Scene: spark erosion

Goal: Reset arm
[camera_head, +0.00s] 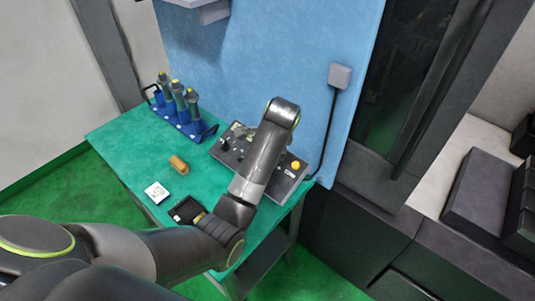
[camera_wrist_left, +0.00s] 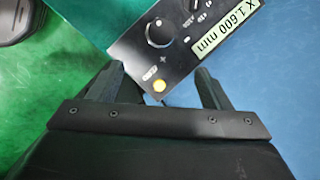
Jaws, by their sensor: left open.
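My left arm reaches in from the lower left of the head view, and its wrist stands above the dark control panel (camera_head: 287,186). The left gripper's fingers are hidden behind the wrist there. In the left wrist view the left gripper (camera_wrist_left: 160,82) is open, with nothing between its two dark fingers. I cannot tell whether a finger touches the panel. My right gripper is not in view.
The panel stands on a green table (camera_head: 125,140) against a blue wall (camera_head: 290,60). A blue rack (camera_head: 183,122) holds several dark bottle-like items. A brown block (camera_head: 179,165), a white printed square (camera_head: 157,192) and a black tray (camera_head: 184,213) lie in front. A wall box (camera_head: 340,76) has a hanging cable.

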